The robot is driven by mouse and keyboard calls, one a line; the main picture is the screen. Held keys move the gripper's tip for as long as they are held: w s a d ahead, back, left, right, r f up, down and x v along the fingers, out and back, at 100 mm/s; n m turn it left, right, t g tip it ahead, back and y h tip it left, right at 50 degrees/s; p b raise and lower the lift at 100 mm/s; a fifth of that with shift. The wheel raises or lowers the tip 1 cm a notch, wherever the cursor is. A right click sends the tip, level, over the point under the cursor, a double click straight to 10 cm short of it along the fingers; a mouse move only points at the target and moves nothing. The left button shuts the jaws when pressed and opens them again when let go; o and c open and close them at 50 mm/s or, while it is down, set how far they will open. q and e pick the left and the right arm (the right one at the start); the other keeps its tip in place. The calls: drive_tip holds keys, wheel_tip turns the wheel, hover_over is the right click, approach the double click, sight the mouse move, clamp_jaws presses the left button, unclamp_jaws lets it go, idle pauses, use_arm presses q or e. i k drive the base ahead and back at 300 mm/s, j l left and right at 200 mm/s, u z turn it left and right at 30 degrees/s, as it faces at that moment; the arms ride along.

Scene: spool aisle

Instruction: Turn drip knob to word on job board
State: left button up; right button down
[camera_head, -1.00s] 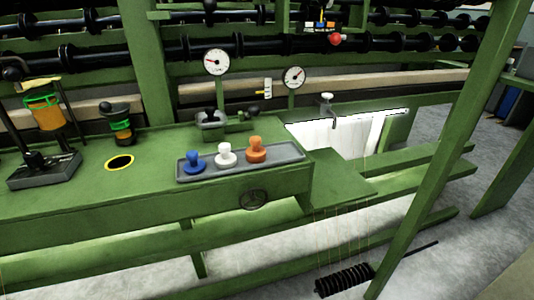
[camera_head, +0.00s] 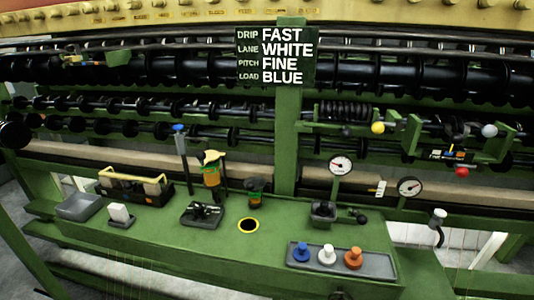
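The job board (camera_head: 275,56) hangs on the green post at the back. It reads DRIP FAST, LANE WHITE, PITCH FINE, LOAD BLUE. An amber oiler (camera_head: 211,177) with a yellowish top stands on the green bench. A smaller dark and amber cup (camera_head: 255,191) with a green band stands to its right. I cannot tell for sure which part is the drip knob, and no setting marks are readable. Neither of my grippers is in view.
Two dials (camera_head: 340,165) stand behind. A tap (camera_head: 438,226) is at right.

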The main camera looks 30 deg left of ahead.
sight(199, 210)
drive_tip(key=u, duration=1.4)
